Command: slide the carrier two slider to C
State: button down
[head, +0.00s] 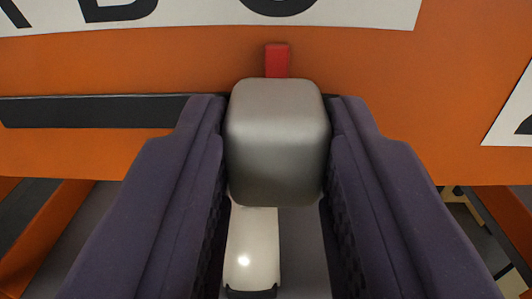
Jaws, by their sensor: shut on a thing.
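A grey rounded slider knob (277,140) sits in the middle of the head view. My gripper (277,150) is shut on it, one dark purple finger on each side. A red pointer (277,60) stands up just behind the knob. A dark slot (95,111) runs to the left of the knob in the orange panel. Above it is a white label strip (345,12) with black letters cut off by the top edge. The letter above the pointer is only partly in view, and I cannot tell for sure which it is.
The orange panel (430,110) fills most of the view. Another white label (515,125) is cut off at the right edge. Below the panel are orange bars (60,225) and dark gaps at left and right. A pale rounded part (252,250) shows between the fingers below the knob.

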jog(key=c, duration=1.2)
grip_release()
jog(key=shift+d, duration=0.1)
jog(key=o, duration=0.4)
jog(key=shift+w+d, duration=0.15)
jog(key=shift+d, duration=0.05)
jog(key=shift+s+a, duration=0.15)
jog(key=shift+s, duration=0.45)
jog(key=s+b, duration=0.2)
jog(key=s, duration=0.4)
jog(key=shift+s, duration=0.35)
